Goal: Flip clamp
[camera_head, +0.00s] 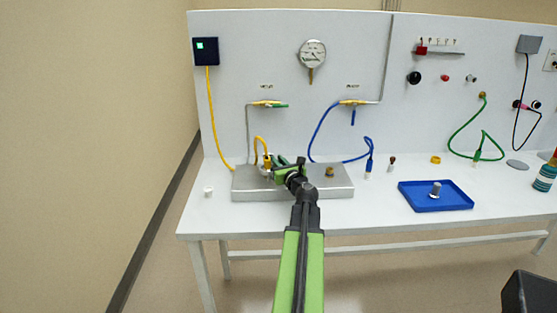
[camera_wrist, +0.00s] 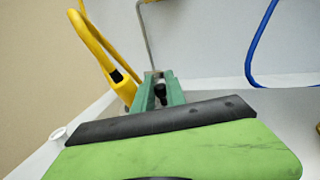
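A small green clamp (camera_head: 279,163) sits at the left part of a grey metal block on the table, partly hidden by my gripper (camera_head: 287,170). In the wrist view the clamp (camera_wrist: 163,90) shows as teal-green parts with a black bolt between them, just beyond my gripper's black-edged green jaw (camera_wrist: 165,145). A yellow fitting with a yellow hose (camera_wrist: 100,50) stands left of the clamp. It also shows in the head view (camera_head: 266,160). My gripper is right at the clamp. Contact and jaw opening cannot be made out.
The metal block (camera_head: 250,194) carries a brass fitting (camera_head: 329,172) at its right. A blue hose (camera_head: 330,125) hangs behind. A small white cup (camera_head: 208,192) stands left of the block. A blue tray (camera_head: 425,207) holding a metal piece is at right. The front left of the table is clear.

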